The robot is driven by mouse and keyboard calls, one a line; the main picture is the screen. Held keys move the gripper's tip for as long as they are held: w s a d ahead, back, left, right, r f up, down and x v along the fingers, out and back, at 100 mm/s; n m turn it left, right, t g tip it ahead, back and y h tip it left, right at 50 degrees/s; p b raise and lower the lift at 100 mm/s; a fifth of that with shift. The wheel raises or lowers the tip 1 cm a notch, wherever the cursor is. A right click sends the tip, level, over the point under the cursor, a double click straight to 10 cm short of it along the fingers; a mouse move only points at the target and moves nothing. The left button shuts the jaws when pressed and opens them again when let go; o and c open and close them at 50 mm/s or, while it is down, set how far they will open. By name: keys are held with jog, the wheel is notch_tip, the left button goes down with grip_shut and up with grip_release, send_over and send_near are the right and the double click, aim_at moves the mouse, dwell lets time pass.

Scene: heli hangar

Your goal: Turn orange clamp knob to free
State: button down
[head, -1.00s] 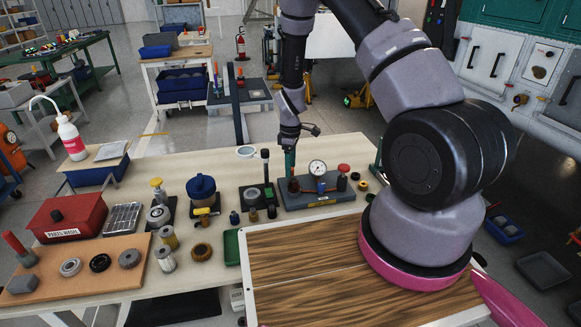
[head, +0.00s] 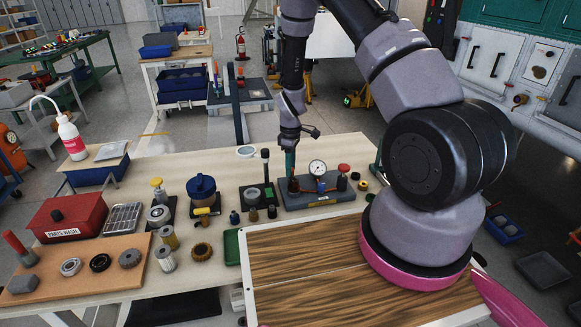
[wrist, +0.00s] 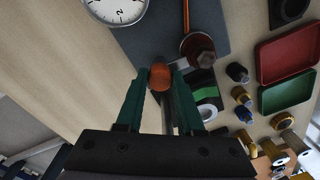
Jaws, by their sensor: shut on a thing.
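The orange clamp knob (wrist: 160,77) shows in the wrist view between the green fingertips of my gripper (wrist: 163,76). The fingers are shut on it, one on each side. In the head view my gripper (head: 291,162) points down at the left end of the grey gauge fixture (head: 322,200). The knob is hard to make out there, as the fingers cover it. A round white dial gauge (head: 317,168) stands just right of the gripper; part of it also shows at the top of the wrist view (wrist: 117,8).
A small black stand (head: 258,196) with an upright post is close left of the gripper. A red knob (head: 343,168) is right of the dial. A blue-capped jar (head: 202,188) and a red parts box (head: 68,219) are farther left. A wood-topped panel (head: 310,265) lies in front.

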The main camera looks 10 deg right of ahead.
jog(key=m, duration=0.8)
jog(key=shift+m, duration=0.3)
jog(key=m, duration=0.4)
jog(key=shift+a+m, duration=0.1)
jog(key=shift+m, duration=2)
jog(key=c, duration=0.5)
grip_release()
jog(key=shift+r, duration=0.1)
